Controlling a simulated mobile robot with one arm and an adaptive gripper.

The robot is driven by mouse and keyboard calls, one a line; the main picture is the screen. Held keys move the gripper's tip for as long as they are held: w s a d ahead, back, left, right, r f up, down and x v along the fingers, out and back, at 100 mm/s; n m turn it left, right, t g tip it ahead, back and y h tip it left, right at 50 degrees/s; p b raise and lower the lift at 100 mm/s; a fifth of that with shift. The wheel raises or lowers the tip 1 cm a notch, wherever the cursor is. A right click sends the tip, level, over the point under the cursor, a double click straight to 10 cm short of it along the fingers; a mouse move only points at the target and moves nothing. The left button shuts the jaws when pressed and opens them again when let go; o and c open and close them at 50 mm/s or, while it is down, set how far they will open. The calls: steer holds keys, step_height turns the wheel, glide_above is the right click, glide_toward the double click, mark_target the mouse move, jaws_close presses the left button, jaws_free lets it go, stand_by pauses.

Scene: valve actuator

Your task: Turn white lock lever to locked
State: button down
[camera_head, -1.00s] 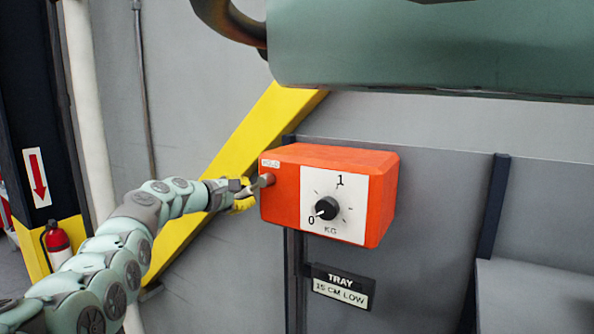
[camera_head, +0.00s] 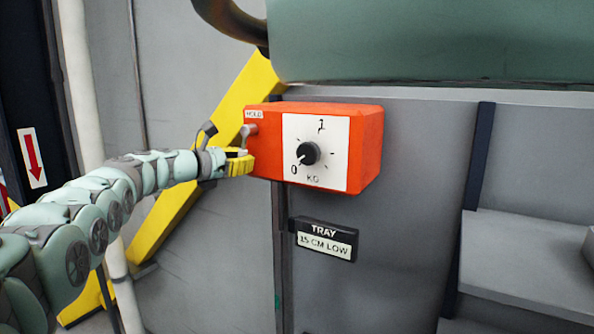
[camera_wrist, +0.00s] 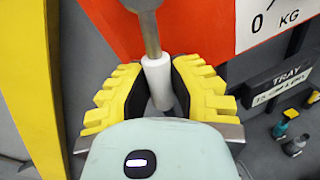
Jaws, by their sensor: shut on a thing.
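The lock lever has a grey metal shaft and a white cylindrical grip (camera_wrist: 158,82). Its shaft (camera_head: 249,131) comes from the left side of the orange box (camera_head: 265,142), just below a HOLD label, and points downward. My gripper (camera_head: 240,160) is at the lower left of the box. In the wrist view, the yellow-padded fingers of my gripper (camera_wrist: 160,90) are shut around the white grip, one on each side. In the head view the grip is mostly hidden by the fingers.
The box's white dial plate has a black knob (camera_head: 309,153) pointing near 0. A TRAY sign (camera_head: 324,238) hangs below. A yellow diagonal beam (camera_head: 195,200) runs behind my arm. A large green cylinder (camera_head: 430,40) is above, and a grey ledge (camera_head: 530,260) at right.

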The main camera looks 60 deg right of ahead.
steer(key=shift+s+f+n, duration=0.2)
steer(key=shift+s+n, duration=0.45)
steer(key=shift+n, duration=0.35)
steer(key=shift+s, duration=0.1)
steer(key=c, duration=0.8)
jaws_free()
steer(key=shift+h, duration=0.3)
steer(key=shift+c, duration=0.2)
steer(key=shift+a, duration=0.1)
steer(key=w+a, duration=0.2)
steer(key=a, duration=0.9)
steer(key=shift+w+a+r, duration=0.15)
steer(key=shift+a+r, duration=0.15)
